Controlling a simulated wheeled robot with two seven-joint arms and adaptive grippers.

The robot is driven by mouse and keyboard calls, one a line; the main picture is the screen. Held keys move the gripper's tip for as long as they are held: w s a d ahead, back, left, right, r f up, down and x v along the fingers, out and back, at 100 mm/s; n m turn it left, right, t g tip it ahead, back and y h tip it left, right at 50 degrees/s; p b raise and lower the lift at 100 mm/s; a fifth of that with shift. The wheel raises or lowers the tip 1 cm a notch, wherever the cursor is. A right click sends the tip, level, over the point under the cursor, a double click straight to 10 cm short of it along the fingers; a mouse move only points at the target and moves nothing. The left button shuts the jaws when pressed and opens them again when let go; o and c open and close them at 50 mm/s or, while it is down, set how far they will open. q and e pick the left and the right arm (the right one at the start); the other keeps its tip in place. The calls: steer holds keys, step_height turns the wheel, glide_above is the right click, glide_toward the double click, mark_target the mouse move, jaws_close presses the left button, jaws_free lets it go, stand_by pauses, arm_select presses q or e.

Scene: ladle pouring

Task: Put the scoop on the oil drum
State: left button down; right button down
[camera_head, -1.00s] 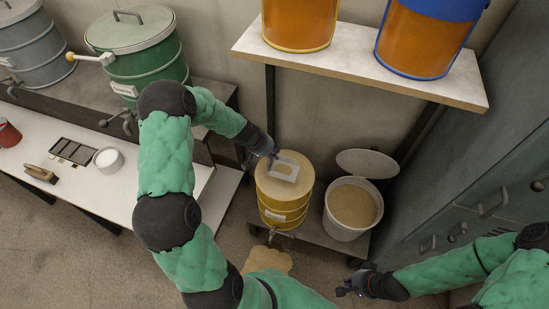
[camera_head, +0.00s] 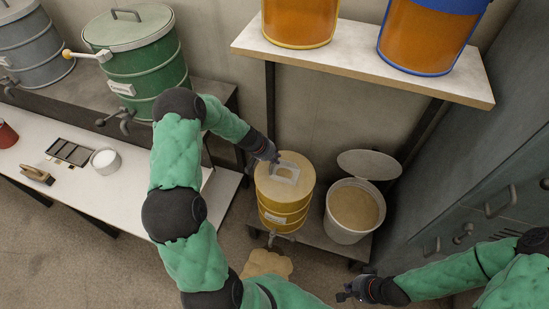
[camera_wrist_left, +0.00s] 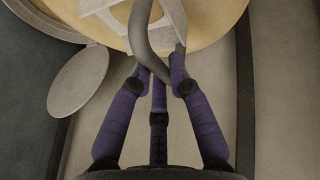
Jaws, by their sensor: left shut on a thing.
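The scoop (camera_head: 285,173) is pale grey with a curved grey handle (camera_wrist_left: 148,32). In the head view it appears at the top of the yellow oil drum (camera_head: 283,221). The drum's round tan lid also shows in the left wrist view (camera_wrist_left: 217,22). My left gripper (camera_head: 270,157) is shut on the scoop's handle, with its purple fingers around it in the wrist view (camera_wrist_left: 162,75). I cannot tell whether the scoop rests on the lid or hangs just above it. My right gripper (camera_head: 350,293) is low at the lower right, apart from the drum; its jaw opening is unclear.
An open white bucket of tan grain (camera_head: 354,208) stands right of the drum, its lid (camera_head: 369,163) behind. A shelf (camera_head: 350,62) with orange containers overhangs the back. A tan spill (camera_head: 267,263) lies on the floor. A white table (camera_head: 85,185) is at left.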

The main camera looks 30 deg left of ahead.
arm_select(q)
steer(key=c, duration=1.6)
jaws_free()
steer(key=shift+f, duration=0.15)
steer(key=o, duration=0.4)
steer(key=shift+o, duration=0.2)
steer(key=shift+r, duration=0.2)
steer(key=p+v, duration=0.4)
steer(key=v, duration=0.8)
steer(key=s+d+f+g, duration=0.2)
steer(key=s+d+f, duration=0.2)
steer(key=d+f, duration=0.3)
steer(key=s+d+f+g, duration=0.1)
steer(key=s+d+f, duration=0.4)
steer(key=d, duration=0.4)
steer(key=s+d+f+g, duration=0.1)
steer(key=s+d+f, duration=0.1)
steer(key=s+d, duration=0.3)
steer(key=s+d+f+m+g+h, duration=0.1)
steer(key=s+d+f, duration=0.1)
steer(key=s+d, duration=0.4)
steer(key=shift+d+f, duration=0.3)
steer(key=shift+d, duration=0.75)
